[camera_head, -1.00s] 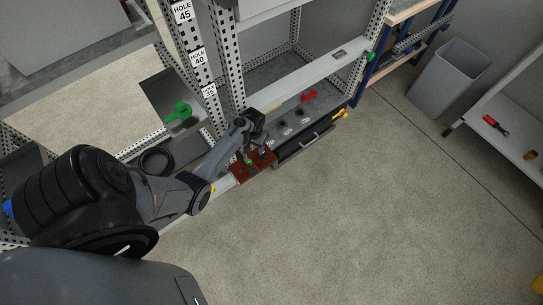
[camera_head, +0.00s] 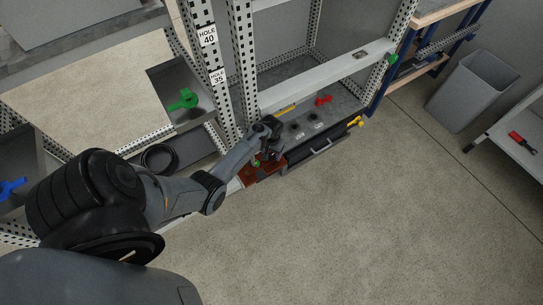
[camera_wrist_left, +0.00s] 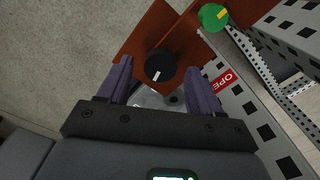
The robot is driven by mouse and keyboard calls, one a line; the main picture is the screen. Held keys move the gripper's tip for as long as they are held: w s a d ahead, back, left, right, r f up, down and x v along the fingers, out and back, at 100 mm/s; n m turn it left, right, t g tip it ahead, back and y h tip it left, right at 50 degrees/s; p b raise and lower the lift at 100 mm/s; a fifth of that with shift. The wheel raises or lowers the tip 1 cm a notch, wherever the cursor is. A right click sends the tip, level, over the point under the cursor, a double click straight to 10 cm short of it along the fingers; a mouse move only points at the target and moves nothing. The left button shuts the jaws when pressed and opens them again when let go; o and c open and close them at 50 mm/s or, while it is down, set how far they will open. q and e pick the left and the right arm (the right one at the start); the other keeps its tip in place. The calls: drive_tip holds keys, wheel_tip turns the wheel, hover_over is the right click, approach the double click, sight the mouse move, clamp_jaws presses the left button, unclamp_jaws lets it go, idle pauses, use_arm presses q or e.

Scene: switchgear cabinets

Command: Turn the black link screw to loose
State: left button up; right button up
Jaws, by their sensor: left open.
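The black link screw (camera_wrist_left: 160,66) is a round black knob with a white mark, on a red-brown block (camera_wrist_left: 140,42). My left gripper (camera_wrist_left: 158,68) is open, with one finger on each side of the black knob; I cannot tell whether they touch it. A green knob (camera_wrist_left: 213,17) with a yellow mark sits on the block, up and right of the black one. In the head view my left gripper (camera_head: 270,152) is over the red-brown block (camera_head: 264,173) and hides the black knob there. My right gripper is not in view.
A red OPEN label (camera_wrist_left: 226,79) is on the perforated frame beside the block. The head view shows a red handle (camera_head: 323,101), yellow handle (camera_head: 356,122), green handle (camera_head: 184,99) and black coil (camera_head: 159,158). A grey bin (camera_head: 470,90) stands right; the floor in front is clear.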

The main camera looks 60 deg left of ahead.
use_arm(q)
drive_tip(key=shift+f, duration=0.4)
drive_tip(key=c, duration=1.1)
drive_tip(key=shift+o, duration=0.2)
